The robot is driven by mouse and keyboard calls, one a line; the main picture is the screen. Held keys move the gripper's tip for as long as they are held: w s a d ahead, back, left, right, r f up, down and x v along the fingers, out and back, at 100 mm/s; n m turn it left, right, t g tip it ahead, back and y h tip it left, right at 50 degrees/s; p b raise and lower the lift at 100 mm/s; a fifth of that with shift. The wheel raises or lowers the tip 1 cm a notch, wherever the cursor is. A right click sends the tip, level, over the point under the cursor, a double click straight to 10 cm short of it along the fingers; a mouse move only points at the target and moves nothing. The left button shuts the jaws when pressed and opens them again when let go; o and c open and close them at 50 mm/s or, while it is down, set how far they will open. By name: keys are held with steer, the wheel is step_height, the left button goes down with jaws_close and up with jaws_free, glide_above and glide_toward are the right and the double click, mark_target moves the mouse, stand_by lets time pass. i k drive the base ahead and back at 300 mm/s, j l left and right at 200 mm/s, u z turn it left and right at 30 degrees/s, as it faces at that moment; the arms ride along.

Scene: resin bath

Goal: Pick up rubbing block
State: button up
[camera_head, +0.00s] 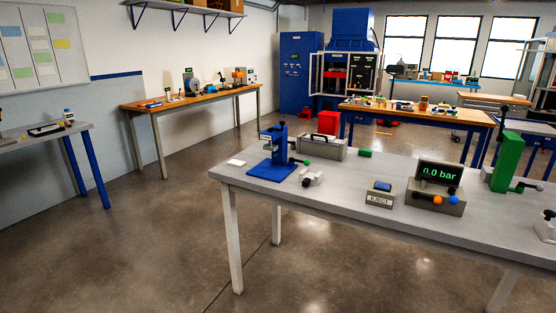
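I cannot tell for sure which object is the rubbing block. On the near grey table (330,222), a small flat white block (237,162) lies at the left end, beside a blue press-like device (275,155). A small green block (365,153) lies farther back, right of a grey case with a dark handle (322,147). My gripper is not in view.
The near table also holds a small grey-white fitting (311,178), an EJECT button box (380,195), a "0.0 bar" display unit (437,185) and a green upright device (506,162). Wooden benches (190,97) stand behind. The floor (130,240) at front left is clear.

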mark_target(363, 152)
steer(key=i+z, duration=0.15)
steer(key=i, duration=0.25)
steer(key=i+j+z, duration=0.15)
steer(key=i, duration=0.3)
steer(key=i+j+z, duration=0.15)
steer(key=i, duration=0.25)
steer(key=i+j+z, duration=0.15)
steer(key=i, duration=0.25)
